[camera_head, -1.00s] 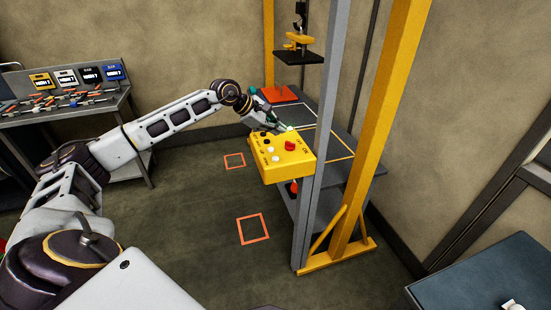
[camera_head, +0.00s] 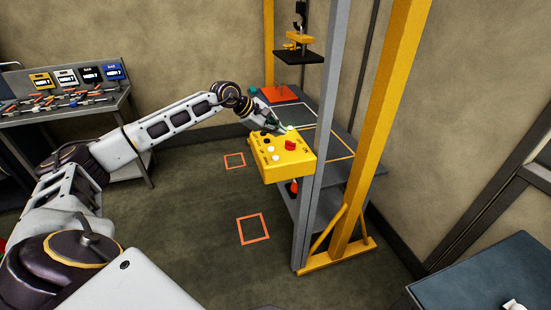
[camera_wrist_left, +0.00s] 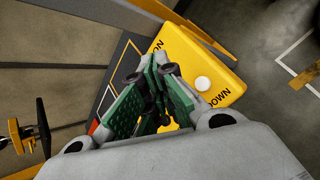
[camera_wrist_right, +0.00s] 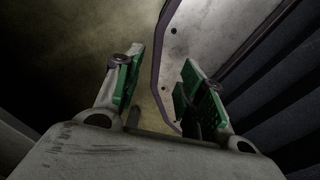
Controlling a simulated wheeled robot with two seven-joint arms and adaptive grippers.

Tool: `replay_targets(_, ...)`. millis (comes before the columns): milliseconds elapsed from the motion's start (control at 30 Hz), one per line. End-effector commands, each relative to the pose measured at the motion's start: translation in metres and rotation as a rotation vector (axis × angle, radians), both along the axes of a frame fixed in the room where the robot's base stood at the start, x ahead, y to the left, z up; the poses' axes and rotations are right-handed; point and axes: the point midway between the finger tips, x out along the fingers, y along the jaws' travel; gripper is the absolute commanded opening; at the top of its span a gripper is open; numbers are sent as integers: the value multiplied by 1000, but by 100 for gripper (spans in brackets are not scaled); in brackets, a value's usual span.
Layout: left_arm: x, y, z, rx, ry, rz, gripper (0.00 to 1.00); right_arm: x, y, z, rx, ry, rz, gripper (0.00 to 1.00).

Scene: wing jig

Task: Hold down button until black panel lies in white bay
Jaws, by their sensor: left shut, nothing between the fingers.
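The black panel (camera_head: 299,57) hangs flat under a yellow hoist fitting, above the far part of the grey table. A white-outlined bay (camera_head: 318,109) is marked on that table; it looks empty where I see it. The yellow control box (camera_head: 287,168) stands at the table's near side with white, black and red buttons. My left gripper (camera_head: 284,128) is shut and empty over the box's far edge. In the left wrist view a white button (camera_wrist_left: 202,83) lies just right of its fingers; whether they touch any button I cannot tell. My right gripper (camera_wrist_right: 162,60) is open and empty.
A yellow post (camera_head: 385,120) and a grey post (camera_head: 325,130) stand beside the table. A red pad (camera_head: 280,95) lies at its far end and a yellow-outlined area nearer. A tool bench (camera_head: 70,112) is at left; floor between is clear.

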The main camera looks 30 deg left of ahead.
Motion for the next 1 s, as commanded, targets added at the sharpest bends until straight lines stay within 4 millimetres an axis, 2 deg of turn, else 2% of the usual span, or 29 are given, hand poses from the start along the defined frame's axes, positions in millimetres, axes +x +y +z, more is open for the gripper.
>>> replay_targets(667, 0, 0, -59, -1, 0, 1, 0, 0, 7, -28, 8, 0, -2, 40)
replay_targets(833, 0, 0, -69, -1, 0, 1, 0, 1, 1, -36, 0, -2, 0, 40)
replay_targets(1000, 0, 0, -76, -1, 0, 1, 0, 4, -16, -41, -16, -6, 2, 40)
